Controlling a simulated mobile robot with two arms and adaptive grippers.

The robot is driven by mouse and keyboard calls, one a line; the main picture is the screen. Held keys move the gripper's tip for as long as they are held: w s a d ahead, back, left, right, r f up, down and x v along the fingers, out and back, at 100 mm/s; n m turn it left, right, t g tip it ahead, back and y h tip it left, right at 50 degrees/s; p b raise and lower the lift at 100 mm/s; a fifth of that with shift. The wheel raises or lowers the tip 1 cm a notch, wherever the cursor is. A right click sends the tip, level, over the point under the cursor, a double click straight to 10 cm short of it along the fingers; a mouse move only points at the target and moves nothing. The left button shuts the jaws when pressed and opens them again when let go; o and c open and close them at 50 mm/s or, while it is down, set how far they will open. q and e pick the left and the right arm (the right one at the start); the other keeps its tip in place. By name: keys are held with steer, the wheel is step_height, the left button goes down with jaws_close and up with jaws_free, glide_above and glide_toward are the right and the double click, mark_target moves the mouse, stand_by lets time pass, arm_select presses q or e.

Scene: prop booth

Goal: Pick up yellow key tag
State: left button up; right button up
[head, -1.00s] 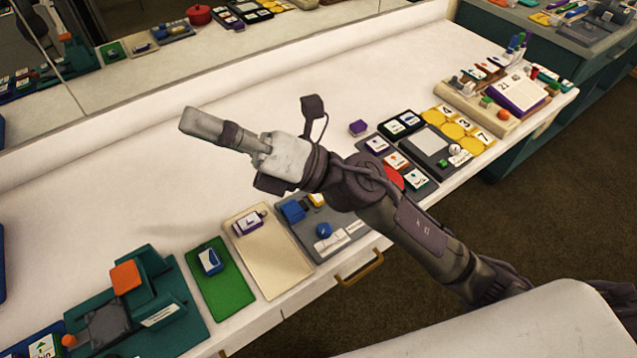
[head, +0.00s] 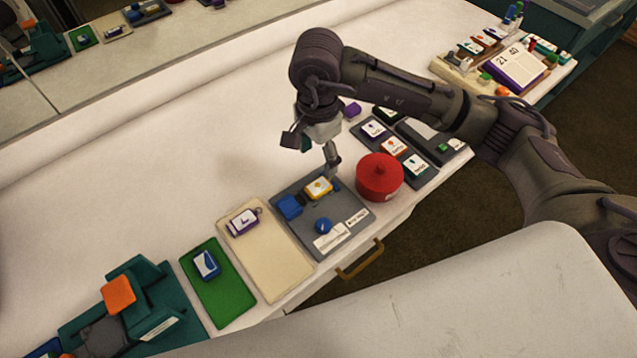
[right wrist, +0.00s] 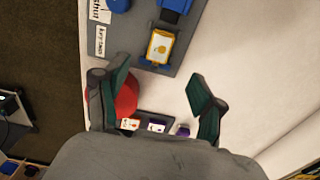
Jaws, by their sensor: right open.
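The yellow key tag (head: 318,188) has a white label and lies on a grey board (head: 283,233) near the table's front edge. It also shows in the right wrist view (right wrist: 160,47), at the upper middle, unobstructed. My right gripper (head: 331,168) points down just above and behind the tag in the head view. In the right wrist view its two fingers (right wrist: 160,88) are spread wide, with nothing between them, and the tag lies beyond the fingertips. My left gripper is not in view.
A blue block (head: 289,207) and a blue knob (head: 323,226) share the grey board. A red round pot (head: 379,177) stands close on the right. A beige board (head: 262,262) and a green board (head: 222,292) lie to the left. The table behind is clear.

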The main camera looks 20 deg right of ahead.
glide_above(317, 187)
step_height(317, 187, down, 5)
steer(key=shift+r, duration=0.2)
step_height(317, 187, down, 4)
steer(key=shift+s+f+p, duration=0.1)
steer(key=shift+p, duration=0.85)
steer(key=shift+f, duration=0.5)
steer(key=c, duration=1.1)
steer(key=shift+r, duration=0.15)
